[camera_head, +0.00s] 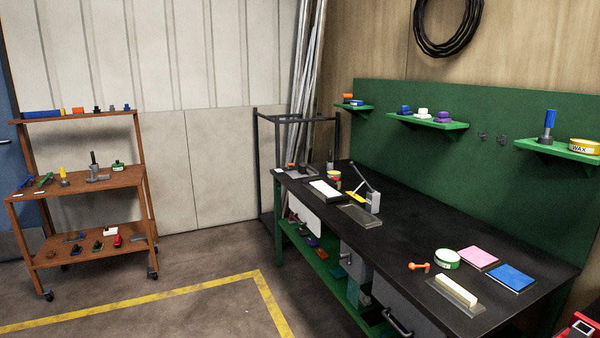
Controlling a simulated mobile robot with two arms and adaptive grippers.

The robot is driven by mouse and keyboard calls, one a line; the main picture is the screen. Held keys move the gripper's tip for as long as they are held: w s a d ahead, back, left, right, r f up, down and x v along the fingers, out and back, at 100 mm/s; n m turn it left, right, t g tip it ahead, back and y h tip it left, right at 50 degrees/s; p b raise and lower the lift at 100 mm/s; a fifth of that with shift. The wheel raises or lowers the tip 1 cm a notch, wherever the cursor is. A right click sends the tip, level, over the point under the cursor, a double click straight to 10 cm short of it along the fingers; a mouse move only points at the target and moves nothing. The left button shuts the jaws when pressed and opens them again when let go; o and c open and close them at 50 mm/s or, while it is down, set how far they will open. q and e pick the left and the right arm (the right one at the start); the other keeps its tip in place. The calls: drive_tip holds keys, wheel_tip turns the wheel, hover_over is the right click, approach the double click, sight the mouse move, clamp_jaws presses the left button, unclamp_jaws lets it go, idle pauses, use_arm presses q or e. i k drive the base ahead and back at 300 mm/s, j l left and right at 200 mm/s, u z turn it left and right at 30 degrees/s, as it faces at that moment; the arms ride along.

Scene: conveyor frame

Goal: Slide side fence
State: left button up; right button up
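I cannot pick out a side fence or a conveyor in the head view. A dark upright metal frame (259,165) stands behind the far end of the workbench, in front of the wall; its lower part is partly hidden by the bench. I cannot tell what it is. Neither of my grippers shows in this view.
A black-topped workbench (420,240) with green legs fills the right, holding pads, tins and small tools. A green pegboard (400,150) with shelves rises behind it. A brown wheeled cart (110,183) stands left. The floor (190,270) between them is open, with a yellow line.

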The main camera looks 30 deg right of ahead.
sight(302, 168)
drive_tip(key=i, duration=1.85)
drive_tip(key=i+z, duration=0.15)
drive_tip(key=i, duration=1.7)
